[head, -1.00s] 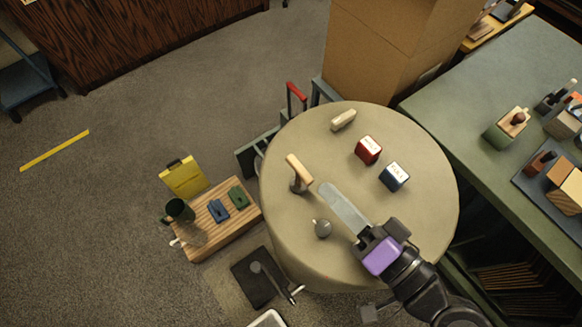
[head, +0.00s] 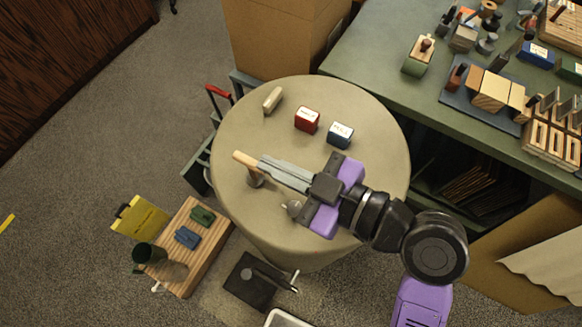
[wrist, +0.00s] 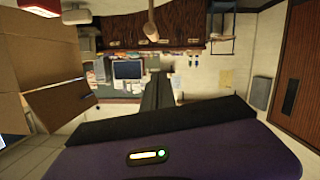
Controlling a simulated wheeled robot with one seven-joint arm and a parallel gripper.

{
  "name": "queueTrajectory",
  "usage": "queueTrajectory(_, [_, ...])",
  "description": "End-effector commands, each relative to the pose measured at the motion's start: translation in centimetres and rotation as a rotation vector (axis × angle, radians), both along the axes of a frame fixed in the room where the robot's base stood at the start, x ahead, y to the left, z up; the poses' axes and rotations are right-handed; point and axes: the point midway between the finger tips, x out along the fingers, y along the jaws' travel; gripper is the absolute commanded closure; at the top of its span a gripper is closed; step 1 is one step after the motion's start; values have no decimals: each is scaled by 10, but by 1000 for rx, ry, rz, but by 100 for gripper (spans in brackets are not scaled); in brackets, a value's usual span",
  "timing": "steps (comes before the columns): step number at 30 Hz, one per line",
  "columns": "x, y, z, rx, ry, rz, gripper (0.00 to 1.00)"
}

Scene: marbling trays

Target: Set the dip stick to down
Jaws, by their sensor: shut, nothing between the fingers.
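The dip stick (head: 244,159) looks like a pale wooden handle on a short brown post, at the left part of the round table. The handle lies slanted, its free end up and to the left in the head view. In the wrist view its wooden handle (wrist: 151,24) shows at the top, beyond my fingers. My gripper (head: 264,166) is shut and empty, its long grey fingers pointing left. In the head view the fingertips overlap the area just right of the handle; I cannot tell whether they touch it. My fingers (wrist: 157,84) show together in the wrist view.
A green bench (head: 375,70) with several tools stands at right.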

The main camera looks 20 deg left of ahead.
Motion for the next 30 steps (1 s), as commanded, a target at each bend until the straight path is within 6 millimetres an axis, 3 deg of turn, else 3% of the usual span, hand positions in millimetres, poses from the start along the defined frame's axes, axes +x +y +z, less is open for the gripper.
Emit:
queueTrajectory(7, [5,48,-9,0,1,5,100])
queueTrajectory(15, [12,45,-44,0,2,0,100])
queueTrajectory(30, [14,44,-51,0,1,-1,100])
